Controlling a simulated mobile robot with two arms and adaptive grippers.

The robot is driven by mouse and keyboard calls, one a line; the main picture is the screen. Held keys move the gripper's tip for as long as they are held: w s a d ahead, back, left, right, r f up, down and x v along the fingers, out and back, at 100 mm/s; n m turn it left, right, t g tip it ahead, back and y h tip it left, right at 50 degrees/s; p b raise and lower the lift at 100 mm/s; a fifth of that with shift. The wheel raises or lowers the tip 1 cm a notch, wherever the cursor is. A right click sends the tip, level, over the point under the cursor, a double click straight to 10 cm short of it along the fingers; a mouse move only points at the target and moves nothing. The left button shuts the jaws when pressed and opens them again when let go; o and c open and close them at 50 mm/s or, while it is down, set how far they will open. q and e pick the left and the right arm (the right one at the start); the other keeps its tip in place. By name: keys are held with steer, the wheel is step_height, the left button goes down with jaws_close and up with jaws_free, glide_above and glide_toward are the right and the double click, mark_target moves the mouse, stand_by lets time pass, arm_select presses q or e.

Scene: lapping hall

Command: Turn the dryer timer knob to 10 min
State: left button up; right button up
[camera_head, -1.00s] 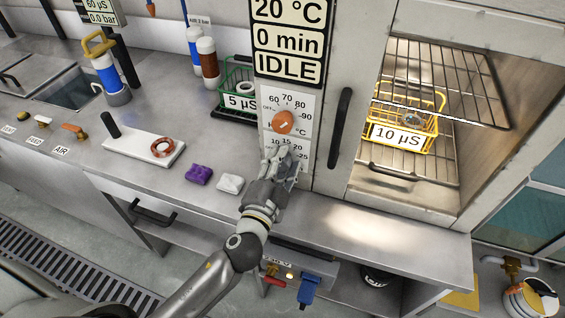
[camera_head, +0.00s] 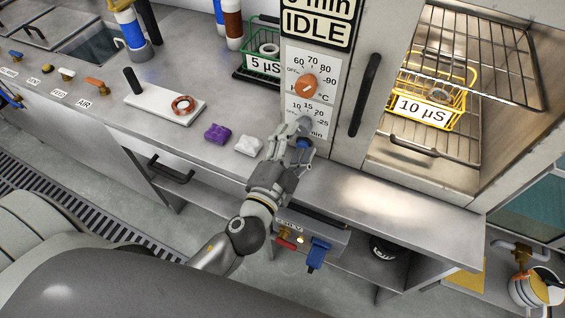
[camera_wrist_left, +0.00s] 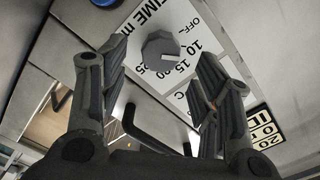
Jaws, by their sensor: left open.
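The dryer timer knob (camera_wrist_left: 160,47) is grey and round on a white dial plate marked TIME, OFF, 10, 15 and on to 25. I cannot tell which mark it points to. In the head view the timer plate (camera_head: 295,103) is below the orange temperature knob (camera_head: 306,87), and my gripper partly covers it. My left gripper (camera_head: 292,134) is open in front of the plate. In the left wrist view its fingers (camera_wrist_left: 163,58) stand apart on either side of the knob, with a gap and nothing held. My right gripper is not in view.
The display (camera_head: 317,22) above reads IDLE. A black door handle (camera_head: 365,95) stands right of the plate. The open dryer chamber holds a yellow basket (camera_head: 457,107). A green basket (camera_head: 250,62), purple block (camera_head: 217,133) and white block (camera_head: 249,146) are on the bench.

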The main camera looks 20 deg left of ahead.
arm_select(q)
steer(key=s, duration=0.7)
steer(key=shift+a, duration=0.2)
stand_by(0.4)
steer(key=s+a+f+n+g+y, duration=0.45)
steer(key=a+f+n+g, duration=0.45)
steer(key=a, duration=0.3)
steer(key=s+d+f+g+h, duration=0.4)
steer(key=s+d+f+g, duration=0.15)
steer(key=s, duration=0.25)
step_height(320, 180, down, 26)
steer(key=s+d+g, duration=0.1)
steer(key=s, duration=0.1)
steer(key=s+a+f+g, duration=0.1)
steer(key=s+a+f, duration=0.1)
steer(key=s+f, duration=1.3)
steer(key=shift+s+a+f, duration=0.4)
steer(key=shift+s, duration=0.65)
